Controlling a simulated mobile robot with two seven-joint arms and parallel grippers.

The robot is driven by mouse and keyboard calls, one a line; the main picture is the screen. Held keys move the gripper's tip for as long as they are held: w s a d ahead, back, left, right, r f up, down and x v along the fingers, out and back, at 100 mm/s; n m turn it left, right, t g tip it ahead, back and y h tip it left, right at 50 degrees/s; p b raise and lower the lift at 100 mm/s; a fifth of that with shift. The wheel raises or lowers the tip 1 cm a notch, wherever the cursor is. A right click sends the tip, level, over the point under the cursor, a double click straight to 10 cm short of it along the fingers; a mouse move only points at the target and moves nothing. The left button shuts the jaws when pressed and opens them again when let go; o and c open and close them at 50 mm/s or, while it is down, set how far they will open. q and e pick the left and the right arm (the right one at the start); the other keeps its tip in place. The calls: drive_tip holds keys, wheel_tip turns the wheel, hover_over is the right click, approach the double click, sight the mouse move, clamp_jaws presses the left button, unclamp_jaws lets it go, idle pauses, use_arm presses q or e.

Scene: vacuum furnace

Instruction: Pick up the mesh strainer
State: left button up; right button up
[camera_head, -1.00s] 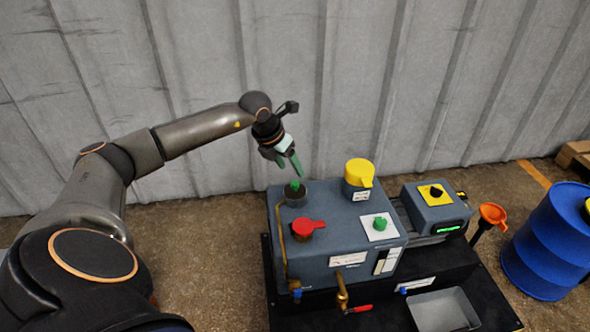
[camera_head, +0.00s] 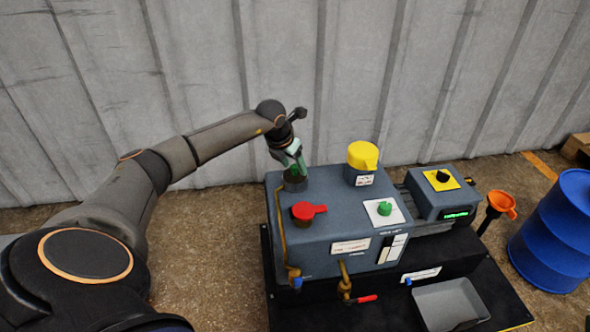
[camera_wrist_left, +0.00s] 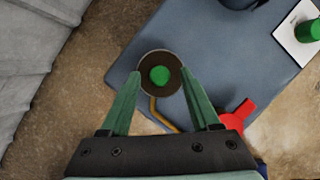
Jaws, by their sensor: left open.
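A dark round port (camera_head: 295,184) stands on the back left corner of the blue-grey machine. A green knob (camera_wrist_left: 160,75) sits in its middle. It is likely the top of the mesh strainer; no mesh shows. My left gripper (camera_head: 293,169) is open right over this port in the head view. In the left wrist view its two green fingers stand on either side of the knob, with a gap to it on both sides. The fingers partly hide the knob in the head view. My right gripper is not in view.
On the machine (camera_head: 330,215) are a red handle (camera_head: 308,211), a yellow cap (camera_head: 363,157) and a green knob on a white plate (camera_head: 384,208). A corrugated wall stands behind.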

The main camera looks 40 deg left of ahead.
use_arm(q)
drive_tip(key=shift+w+f, duration=0.15)
drive_tip(key=shift+f, duration=0.2)
drive_tip(key=shift+c, duration=0.3)
clamp_jaws()
